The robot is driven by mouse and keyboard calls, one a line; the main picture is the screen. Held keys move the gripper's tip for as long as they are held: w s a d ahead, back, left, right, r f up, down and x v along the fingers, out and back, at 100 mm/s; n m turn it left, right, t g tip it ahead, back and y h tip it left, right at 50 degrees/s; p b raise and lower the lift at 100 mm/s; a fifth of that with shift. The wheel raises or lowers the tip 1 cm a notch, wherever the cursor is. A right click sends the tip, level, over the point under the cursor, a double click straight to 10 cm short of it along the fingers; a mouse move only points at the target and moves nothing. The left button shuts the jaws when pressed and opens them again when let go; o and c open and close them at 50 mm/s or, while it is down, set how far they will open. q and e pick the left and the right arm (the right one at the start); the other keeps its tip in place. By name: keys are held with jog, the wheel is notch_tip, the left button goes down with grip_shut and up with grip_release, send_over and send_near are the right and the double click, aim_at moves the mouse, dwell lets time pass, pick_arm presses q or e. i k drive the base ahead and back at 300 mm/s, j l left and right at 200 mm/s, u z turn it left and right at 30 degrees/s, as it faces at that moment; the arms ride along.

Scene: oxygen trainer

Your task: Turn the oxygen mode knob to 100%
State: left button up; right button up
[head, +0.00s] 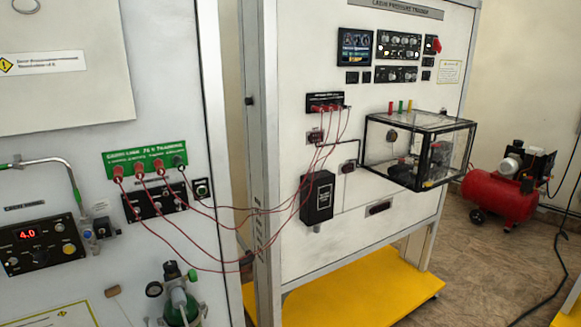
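At the left edge, a black control panel (38,246) on a white board shows a red "4.0" display (27,234). It carries small knobs, one of them yellowish (69,248) at its right side. Labels are too small to read, so I cannot tell which knob is the oxygen mode knob or where it points. A green cylinder with a gauge and valve (179,296) is at the bottom, partly cut off. Neither of my grippers is in view.
Red cables (225,207) hang between the left board's green panel (146,158) and the cabin pressure board (290,60). A clear box (418,148) juts out from that board. A yellow base (350,295) and a red compressor (500,195) stand on the floor.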

aim_at(41, 258)
jog(key=u, duration=1.45)
